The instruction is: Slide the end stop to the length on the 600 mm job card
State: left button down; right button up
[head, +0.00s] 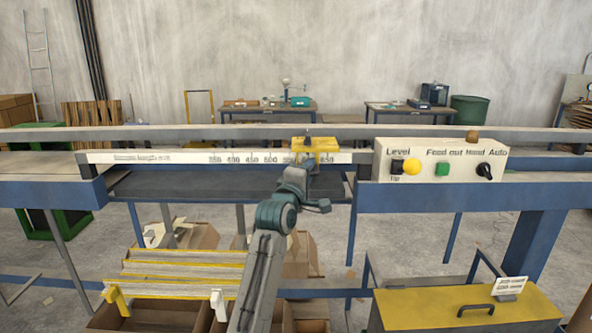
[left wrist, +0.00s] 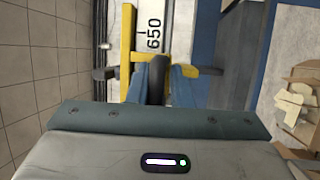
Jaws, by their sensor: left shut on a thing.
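The yellow end stop (head: 318,146) sits on the rail over the white length scale (head: 190,157), near its right part. In the left wrist view the end stop (left wrist: 126,42) is a yellow frame beside the scale (left wrist: 152,14), with the mark 650 readable next to it. My left gripper (head: 307,163) reaches up to the stop from the front. In the left wrist view my left gripper (left wrist: 158,80) is shut on the stop's dark handle (left wrist: 157,68), a finger on each side. My right gripper is out of view.
A control panel (head: 440,160) with a yellow lamp, green button and black knob stands right of the stop. A yellow-topped box (head: 465,312) carries a small white card (head: 511,286), its print unreadable. Yellow-edged strips (head: 180,272) lie below left. The rail left of the stop looks clear.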

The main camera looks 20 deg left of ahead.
pick_arm(q)
jog(key=shift+d+r, duration=0.1)
jog(key=shift+r, duration=0.45)
jog(key=c, duration=1.5)
grip_release()
jog(key=shift+o, duration=0.2)
jog(key=shift+f, duration=0.15)
jog(key=shift+f, duration=0.15)
jog(key=shift+s, duration=0.1)
jog(key=s+a+f+b, duration=0.1)
jog(key=s+b, duration=0.2)
jog(key=s, duration=0.7)
jog(key=shift+s+a+f, duration=0.15)
jog(key=shift+s+f, duration=0.05)
jog(key=shift+f, duration=0.1)
